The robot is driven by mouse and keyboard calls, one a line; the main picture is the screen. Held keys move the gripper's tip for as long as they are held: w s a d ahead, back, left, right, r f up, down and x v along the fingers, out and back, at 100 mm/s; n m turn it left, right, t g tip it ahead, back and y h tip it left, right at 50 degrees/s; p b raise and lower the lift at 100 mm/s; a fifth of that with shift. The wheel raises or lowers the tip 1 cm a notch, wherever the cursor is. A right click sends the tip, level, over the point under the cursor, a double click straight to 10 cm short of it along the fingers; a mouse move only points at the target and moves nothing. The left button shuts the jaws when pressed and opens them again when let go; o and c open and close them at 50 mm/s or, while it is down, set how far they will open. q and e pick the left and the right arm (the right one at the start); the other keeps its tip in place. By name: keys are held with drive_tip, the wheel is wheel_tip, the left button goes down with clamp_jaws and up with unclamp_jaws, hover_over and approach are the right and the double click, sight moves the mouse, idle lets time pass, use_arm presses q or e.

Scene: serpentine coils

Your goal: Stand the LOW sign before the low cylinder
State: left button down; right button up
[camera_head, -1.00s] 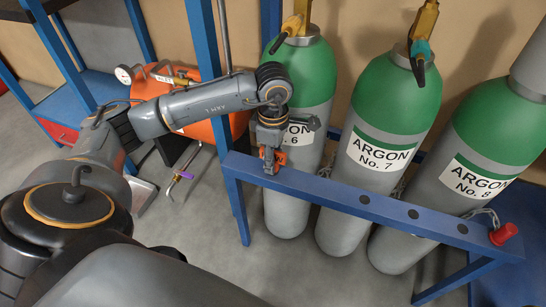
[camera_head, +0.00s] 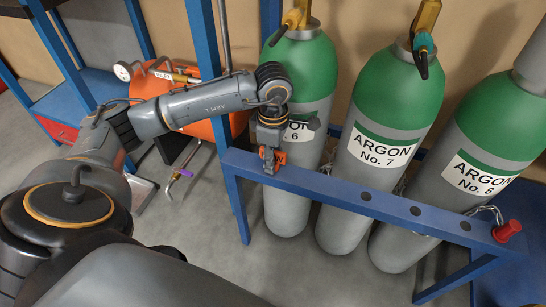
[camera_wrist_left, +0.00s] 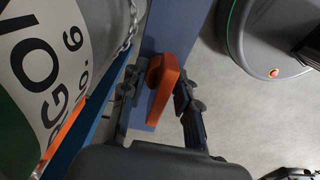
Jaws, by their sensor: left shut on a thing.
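My left gripper (camera_head: 270,165) is shut on a small orange-red sign-like piece (camera_wrist_left: 163,85), pointing down at the left part of the blue rail. In the left wrist view the piece is between the dark fingers (camera_wrist_left: 153,100), over the rail; no lettering shows, and I cannot tell whether it touches the rail. Three green-topped grey argon cylinders stand behind the rail: No. 6 (camera_head: 290,205), partly hidden by my arm, No. 7 (camera_head: 350,190) and No. 8 (camera_head: 440,200). No gauge reading shows which is low. My right gripper is not in view.
The blue rail (camera_head: 400,215) runs in front of the cylinders, with several dark round spots on top. A red knob-like piece (camera_head: 507,231) is at its right end. An orange tank (camera_head: 205,128) with a gauge (camera_head: 123,71) stands at left. Chains hang between the cylinders.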

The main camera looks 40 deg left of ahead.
use_arm(q)
drive_tip(key=shift+f, duration=0.15)
drive_tip(key=c, duration=0.9)
unclamp_jaws()
drive_tip(key=shift+w+r, duration=0.1)
drive_tip(key=shift+r, duration=0.45)
wheel_tip(320, 180, up, 11)
drive_tip(key=shift+f, duration=0.1)
